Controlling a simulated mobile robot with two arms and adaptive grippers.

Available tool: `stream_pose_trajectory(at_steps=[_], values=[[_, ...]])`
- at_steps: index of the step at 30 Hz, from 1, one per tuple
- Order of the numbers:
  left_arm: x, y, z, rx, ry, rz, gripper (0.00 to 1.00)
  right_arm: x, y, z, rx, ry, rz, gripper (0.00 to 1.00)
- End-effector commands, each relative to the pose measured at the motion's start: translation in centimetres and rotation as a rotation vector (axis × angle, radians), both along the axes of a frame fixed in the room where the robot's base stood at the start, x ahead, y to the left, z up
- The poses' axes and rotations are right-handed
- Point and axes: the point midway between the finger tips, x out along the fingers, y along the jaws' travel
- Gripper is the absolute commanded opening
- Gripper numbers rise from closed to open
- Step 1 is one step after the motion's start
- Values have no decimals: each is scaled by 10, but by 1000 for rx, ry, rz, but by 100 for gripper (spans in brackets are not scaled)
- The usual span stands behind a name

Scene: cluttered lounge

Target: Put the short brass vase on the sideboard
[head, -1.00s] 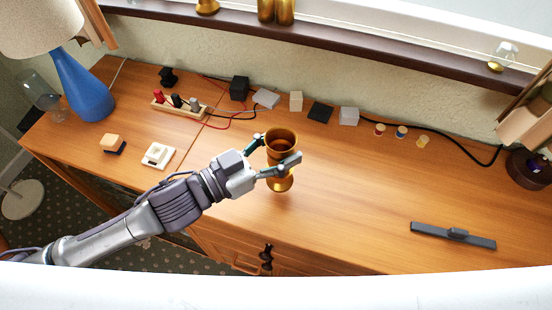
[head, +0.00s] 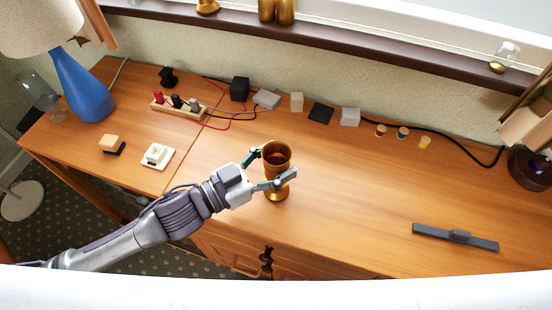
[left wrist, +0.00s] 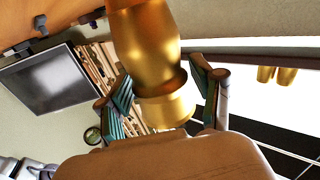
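The short brass vase (head: 277,158) is upright over the middle of the wooden sideboard (head: 345,200), with its flared mouth up. I cannot tell whether its foot touches the top. My right gripper is in neither view.
A power strip (head: 180,106), cables, small blocks and adapters line the back. A blue lamp (head: 82,90) stands at the left, a dark flat bar (head: 455,237) lies at the front right. Other brass vases (head: 275,10) stand on the window ledge.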

Motion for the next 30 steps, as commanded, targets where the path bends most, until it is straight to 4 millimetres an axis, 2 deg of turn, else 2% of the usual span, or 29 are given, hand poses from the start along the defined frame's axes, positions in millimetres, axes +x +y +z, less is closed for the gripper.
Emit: stream_pose_trajectory(at_steps=[2,17,23,30], values=[[0,0,0,0,0,0,83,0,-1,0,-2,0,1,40],[0,0,4,1,-1,0,83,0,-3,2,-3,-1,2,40],[-17,26,-1,4,4,1,83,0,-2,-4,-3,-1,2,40],[-46,70,-1,4,6,2,83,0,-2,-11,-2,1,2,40]])
